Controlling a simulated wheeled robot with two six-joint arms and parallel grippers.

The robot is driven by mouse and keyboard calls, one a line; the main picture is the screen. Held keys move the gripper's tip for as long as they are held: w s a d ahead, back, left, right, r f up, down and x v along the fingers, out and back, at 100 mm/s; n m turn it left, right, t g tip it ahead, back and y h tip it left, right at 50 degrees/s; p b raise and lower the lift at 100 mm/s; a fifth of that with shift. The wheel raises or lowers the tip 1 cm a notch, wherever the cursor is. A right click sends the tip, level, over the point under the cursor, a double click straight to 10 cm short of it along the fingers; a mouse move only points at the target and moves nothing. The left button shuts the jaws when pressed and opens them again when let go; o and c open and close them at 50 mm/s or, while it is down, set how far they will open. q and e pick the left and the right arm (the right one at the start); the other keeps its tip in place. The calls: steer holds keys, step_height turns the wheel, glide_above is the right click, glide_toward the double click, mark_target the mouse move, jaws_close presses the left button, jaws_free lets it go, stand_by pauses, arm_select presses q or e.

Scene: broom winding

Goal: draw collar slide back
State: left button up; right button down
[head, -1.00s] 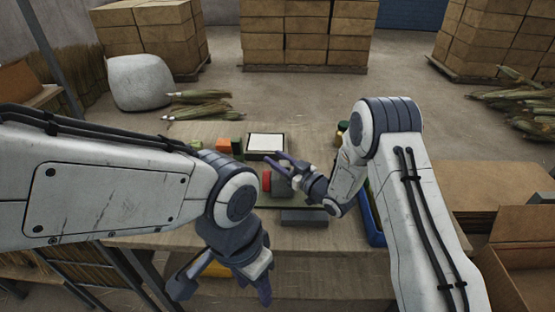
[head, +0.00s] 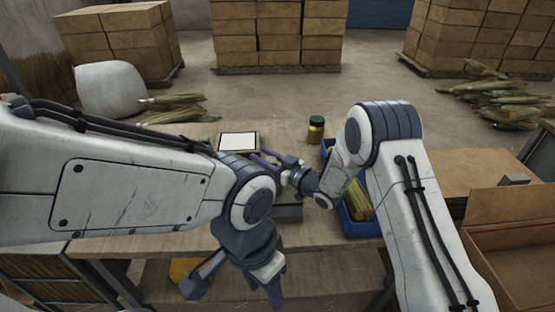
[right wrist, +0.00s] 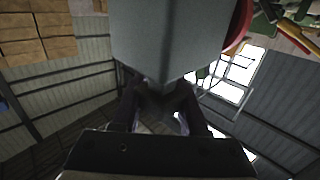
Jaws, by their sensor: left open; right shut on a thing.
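In the right wrist view, a large grey block (right wrist: 180,35) fills the top centre, with a red round edge (right wrist: 242,25) beside it. My right gripper (right wrist: 160,115) is shut on a dark part under this block. I cannot tell for sure whether that part is the collar slide. In the head view my right gripper (head: 270,160) is over the workbench (head: 200,240), and my left arm covers much of what is around it. My left gripper (head: 238,284) is open and empty, pointing down in front of the bench's near edge.
A blue bin (head: 356,229) with straw stands right of my right gripper. A green-lidded jar (head: 316,130) and a white-faced frame (head: 238,142) are at the back of the bench. An open cardboard box (head: 520,230) is at the right. Stacked boxes (head: 275,35) stand behind.

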steer(key=shift+d, duration=0.25)
steer(key=c, duration=0.7)
jaws_free()
steer(key=shift+w, duration=0.1)
steer(key=shift+o, duration=1.3)
steer(key=shift+d, duration=0.2)
steer(key=shift+a, duration=0.2)
steer(key=b+v, duration=0.1)
steer(key=v, duration=0.9)
steer(key=shift+s+d+b, duration=0.2)
steer(key=shift+b, duration=0.1)
